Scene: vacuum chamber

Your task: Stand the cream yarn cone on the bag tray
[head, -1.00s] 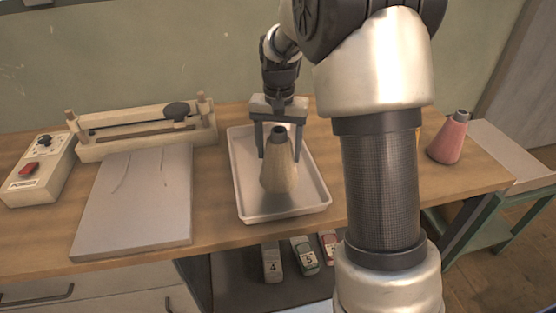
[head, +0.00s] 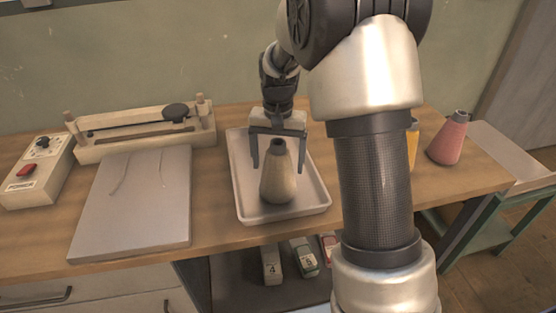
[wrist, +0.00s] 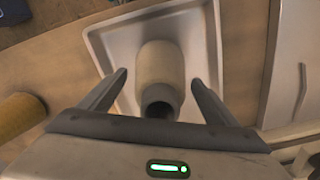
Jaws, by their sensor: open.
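The cream yarn cone (head: 279,182) stands upright on the white bag tray (head: 317,205), its narrow dark tip up. My gripper (head: 278,164) is open, with its fingers apart on either side of the cone and behind it. In the wrist view the cone (wrist: 160,65) shows between the two open fingers (wrist: 163,85), with a visible gap to each. The tray (wrist: 98,42) shows around the cone. No finger appears to touch the cone.
A pink cone (head: 448,140) stands at the table's right end. A yellow object (head: 412,148) is partly hidden behind my arm. Left of the tray lie a flat grey board (head: 135,205), a sealer-like device (head: 140,132) and a control box (head: 38,170).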

